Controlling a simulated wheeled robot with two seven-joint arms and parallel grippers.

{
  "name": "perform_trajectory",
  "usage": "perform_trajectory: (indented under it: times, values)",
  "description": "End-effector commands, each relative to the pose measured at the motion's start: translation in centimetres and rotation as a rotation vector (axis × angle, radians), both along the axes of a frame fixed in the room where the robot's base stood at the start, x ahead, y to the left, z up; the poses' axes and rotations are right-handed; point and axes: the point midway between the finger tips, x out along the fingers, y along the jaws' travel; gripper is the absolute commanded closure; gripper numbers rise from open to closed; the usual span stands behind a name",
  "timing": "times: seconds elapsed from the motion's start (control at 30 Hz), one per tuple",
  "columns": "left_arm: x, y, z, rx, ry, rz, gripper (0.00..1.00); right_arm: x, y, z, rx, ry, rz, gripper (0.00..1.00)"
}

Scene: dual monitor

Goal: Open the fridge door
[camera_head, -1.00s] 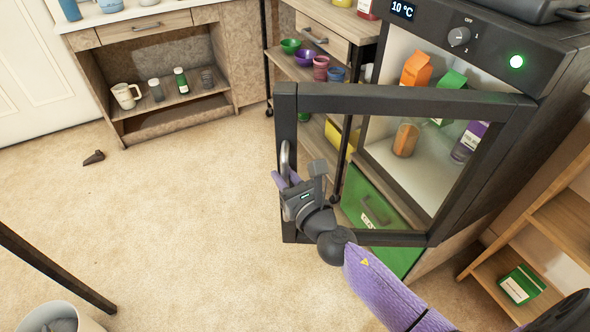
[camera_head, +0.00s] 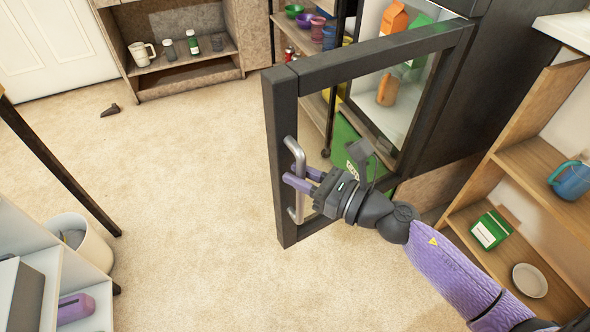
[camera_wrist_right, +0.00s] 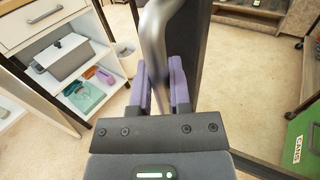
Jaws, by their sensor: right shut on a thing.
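The fridge door (camera_head: 281,160) is a black frame with a clear pane, and it stands swung open from the dark fridge body (camera_head: 440,125). Its silver bar handle (camera_head: 291,150) is on the free edge. My right gripper (camera_head: 298,180) is shut on the handle, with its purple fingers either side of the bar. In the right wrist view the handle (camera_wrist_right: 155,35) runs down between the fingers (camera_wrist_right: 163,90). An orange carton and an orange jar show inside the fridge through the door. My left gripper is not in view.
Wooden shelves (camera_head: 548,155) with a green box, a white bowl and a blue mug stand at the right. A white bin (camera_head: 92,245) and a white shelf unit are at the lower left. A brown doorstop (camera_head: 110,110) lies on the carpet.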

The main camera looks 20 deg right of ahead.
Motion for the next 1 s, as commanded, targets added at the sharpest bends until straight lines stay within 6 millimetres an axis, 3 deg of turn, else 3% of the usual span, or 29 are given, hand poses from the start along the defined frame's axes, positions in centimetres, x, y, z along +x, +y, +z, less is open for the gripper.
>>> perform_trajectory:
  times: [0.53, 0.57, 0.7, 1.0]
  values:
    - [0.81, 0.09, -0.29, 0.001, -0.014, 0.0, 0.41, -0.29, -0.16, 0.08, 0.001, -0.002, -0.001, 1.0]
    - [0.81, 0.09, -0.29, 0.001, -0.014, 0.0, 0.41, -0.29, -0.16, 0.07, 0.001, -0.002, -0.001, 0.73]
    - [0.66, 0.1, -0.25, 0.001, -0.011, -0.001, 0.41, -0.29, -0.17, 0.06, 0.001, -0.001, -0.002, 0.44]
    - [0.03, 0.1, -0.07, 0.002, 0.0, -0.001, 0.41, -0.44, -0.28, 0.01, 0.001, 0.001, -0.002, 0.44]
